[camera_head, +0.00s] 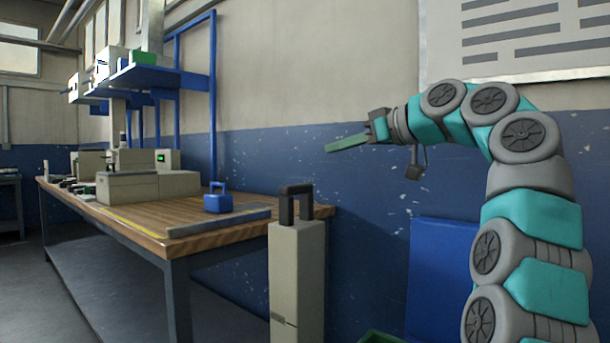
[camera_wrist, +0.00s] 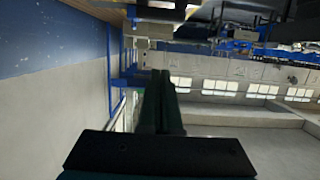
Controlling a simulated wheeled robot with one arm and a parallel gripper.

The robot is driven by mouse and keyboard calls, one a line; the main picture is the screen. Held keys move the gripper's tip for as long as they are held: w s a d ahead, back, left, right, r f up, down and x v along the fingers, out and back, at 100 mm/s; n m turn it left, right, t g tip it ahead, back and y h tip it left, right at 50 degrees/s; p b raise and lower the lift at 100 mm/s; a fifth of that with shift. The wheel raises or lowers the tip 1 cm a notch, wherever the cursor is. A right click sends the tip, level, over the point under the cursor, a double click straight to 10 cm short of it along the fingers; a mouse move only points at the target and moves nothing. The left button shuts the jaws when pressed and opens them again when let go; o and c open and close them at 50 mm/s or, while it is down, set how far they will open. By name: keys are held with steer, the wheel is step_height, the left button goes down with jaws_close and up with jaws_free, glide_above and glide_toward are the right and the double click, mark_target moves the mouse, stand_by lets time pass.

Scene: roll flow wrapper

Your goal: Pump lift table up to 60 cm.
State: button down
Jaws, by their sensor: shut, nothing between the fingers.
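No lift table or pump handle can be made out in either view. My gripper (camera_head: 330,148) is raised at the right of the head view, in front of the wall, pointing left. Its green fingers lie together, shut and empty, clear of the bench and of everything else. In the wrist view the shut fingers (camera_wrist: 160,76) reach up the middle of a picture that looks upside down, with nothing between them.
A wooden-topped workbench (camera_head: 130,222) stands at the left with machine parts and a blue box (camera_head: 217,202). A tall beige case (camera_head: 297,265) with a dark handle stands at its near end. A blue panel (camera_head: 440,275) leans low by the wall. A green edge (camera_head: 381,338) shows at the bottom.

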steer(key=shift+w+a, duration=0.1)
steer(key=w+a+f+b, duration=0.3)
steer(key=w+a+f, duration=0.2)
steer(key=a+f, duration=0.1)
steer(key=shift+x, duration=0.8)
steer(key=shift+s+a, duration=0.1)
